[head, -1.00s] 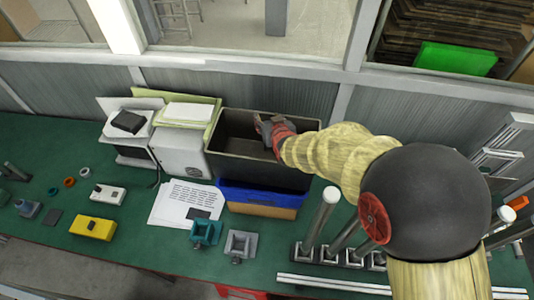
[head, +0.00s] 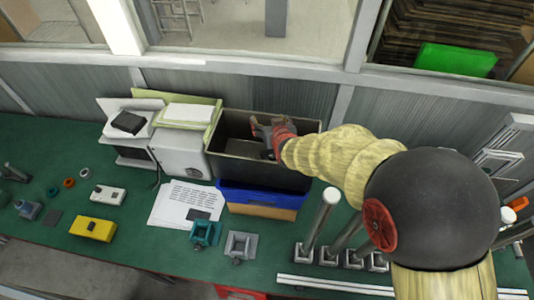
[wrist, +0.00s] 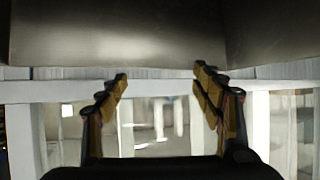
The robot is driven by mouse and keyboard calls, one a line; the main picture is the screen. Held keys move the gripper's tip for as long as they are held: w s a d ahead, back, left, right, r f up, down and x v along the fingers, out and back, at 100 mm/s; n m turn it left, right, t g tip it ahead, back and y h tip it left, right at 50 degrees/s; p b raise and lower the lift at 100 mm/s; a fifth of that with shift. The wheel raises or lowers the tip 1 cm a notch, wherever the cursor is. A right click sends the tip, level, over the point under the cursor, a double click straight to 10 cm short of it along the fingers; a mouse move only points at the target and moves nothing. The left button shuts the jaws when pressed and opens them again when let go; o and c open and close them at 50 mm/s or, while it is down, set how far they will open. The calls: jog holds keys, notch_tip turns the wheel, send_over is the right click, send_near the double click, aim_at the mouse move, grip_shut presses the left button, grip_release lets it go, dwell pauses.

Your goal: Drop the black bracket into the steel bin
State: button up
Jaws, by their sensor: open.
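The dark steel bin (head: 250,174) stands at the back of the bench, its open top facing up. My gripper (head: 262,127) is over the bin's opening, near its middle. In the wrist view my gripper (wrist: 160,78) has its fingers spread apart with nothing between them. A small dark shape (head: 267,155) shows inside the bin just below the fingers; it may be the black bracket, but it is too small and dark to be sure. Dark grey metal surfaces fill the top of the wrist view.
Steel posts (head: 322,222) on square bases stand at the right. A teal fixture (head: 205,232) and a grey fixture (head: 240,245) lie in front.

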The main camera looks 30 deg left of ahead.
jog(key=v, duration=1.1)
jog(key=shift+s+d, duration=0.1)
